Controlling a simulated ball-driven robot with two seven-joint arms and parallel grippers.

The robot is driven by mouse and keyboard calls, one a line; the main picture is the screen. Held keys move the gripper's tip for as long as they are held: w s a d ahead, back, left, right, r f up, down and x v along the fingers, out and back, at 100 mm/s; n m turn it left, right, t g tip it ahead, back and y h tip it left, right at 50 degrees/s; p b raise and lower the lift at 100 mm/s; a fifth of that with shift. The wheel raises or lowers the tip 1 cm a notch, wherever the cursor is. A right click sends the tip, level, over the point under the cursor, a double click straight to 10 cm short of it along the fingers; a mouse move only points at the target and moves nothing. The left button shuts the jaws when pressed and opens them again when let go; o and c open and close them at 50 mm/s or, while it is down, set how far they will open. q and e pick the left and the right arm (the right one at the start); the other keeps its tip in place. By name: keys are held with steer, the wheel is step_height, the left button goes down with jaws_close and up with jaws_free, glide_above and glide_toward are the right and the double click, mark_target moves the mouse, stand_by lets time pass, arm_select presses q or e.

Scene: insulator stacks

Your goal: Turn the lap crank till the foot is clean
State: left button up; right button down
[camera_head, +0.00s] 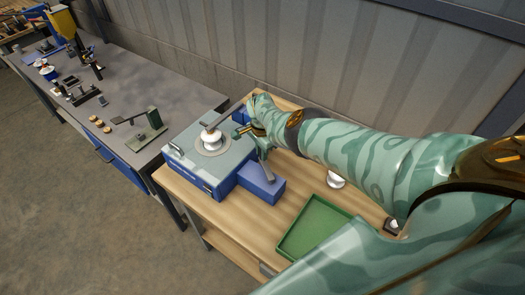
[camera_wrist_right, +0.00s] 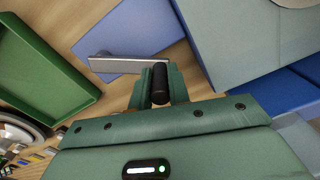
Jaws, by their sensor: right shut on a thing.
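The lap machine (camera_head: 215,170) is a blue box with a grey-green top on the wooden bench. A white insulator (camera_head: 211,136) stands on its pale round lap plate (camera_head: 224,147), under a dark arm. The insulator's foot is hidden against the plate. The grey crank arm (camera_head: 267,170) is at the machine's right side, by a blue block (camera_head: 262,182). My right gripper (camera_head: 254,138) is at the crank. In the right wrist view its green fingers are shut around the black crank knob (camera_wrist_right: 160,80), at the end of the crank arm (camera_wrist_right: 125,65). My left gripper is out of view.
An empty green tray (camera_head: 312,227) lies on the bench right of the machine. Another white insulator (camera_head: 335,181) stands behind it, close under my right arm. A grey workbench (camera_head: 125,85) with several tools and small parts stands at left. A ribbed wall runs behind.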

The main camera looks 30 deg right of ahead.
steer(key=c, duration=1.3)
jaws_free()
step_height(320, 180, up, 12)
steer(key=p, duration=1)
steer(key=shift+w, duration=0.15)
steer(key=shift+r, duration=2.15)
